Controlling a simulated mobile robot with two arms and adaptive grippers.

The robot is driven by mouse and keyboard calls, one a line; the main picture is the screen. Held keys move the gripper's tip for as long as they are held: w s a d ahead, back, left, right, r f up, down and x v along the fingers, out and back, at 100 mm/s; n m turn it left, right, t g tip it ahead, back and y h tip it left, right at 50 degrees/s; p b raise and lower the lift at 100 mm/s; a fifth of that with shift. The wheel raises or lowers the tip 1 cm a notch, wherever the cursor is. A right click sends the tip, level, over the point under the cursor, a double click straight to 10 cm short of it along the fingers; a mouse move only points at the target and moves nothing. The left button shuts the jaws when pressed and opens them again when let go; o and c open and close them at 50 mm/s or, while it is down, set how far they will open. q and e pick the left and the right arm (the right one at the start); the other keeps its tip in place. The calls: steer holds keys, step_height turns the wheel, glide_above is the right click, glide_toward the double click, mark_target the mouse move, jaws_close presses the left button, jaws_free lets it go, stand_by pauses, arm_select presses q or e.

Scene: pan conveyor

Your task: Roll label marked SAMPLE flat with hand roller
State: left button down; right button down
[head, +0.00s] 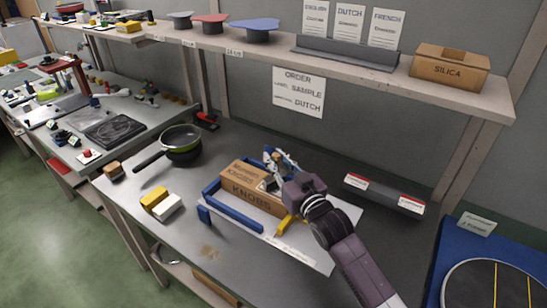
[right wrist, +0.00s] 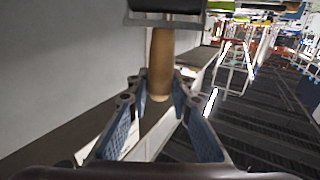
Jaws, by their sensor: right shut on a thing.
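My right gripper (head: 274,161) is over the cardboard box marked KNOBS (head: 236,186) in the head view. In the right wrist view, my right gripper (right wrist: 162,95) is shut on the wooden handle of what looks like the hand roller (right wrist: 161,62). A dark, wide part (right wrist: 165,17) sits at the handle's far end. I cannot pick out a label lying on the work that reads SAMPLE. Two small labels with red tops (head: 357,180) are on a dark holder to the right, too small to read. My left gripper is not in view.
A blue frame bar (head: 234,217) and a white sheet (head: 318,258) lie around the box. A pan (head: 181,140) stands at the left, near yellow and white blocks (head: 160,205). An order sheet (head: 298,92) names SAMPLE and DUTCH. A shelf (head: 340,70) overhangs the bench.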

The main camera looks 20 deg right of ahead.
steer(key=shift+s+d+f+p, duration=0.1)
steer(key=shift+s+d+p, duration=0.3)
steer(key=shift+s+d, duration=0.3)
steer(key=shift+w+a, duration=0.1)
steer(key=shift+a, duration=0.15)
steer(key=shift+w+a, duration=0.6)
steer(key=shift+w, duration=0.2)
steer(key=shift+w+a, duration=0.15)
steer(key=shift+w, duration=0.05)
steer(key=shift+w+a, duration=0.6)
steer(key=shift+w, duration=0.15)
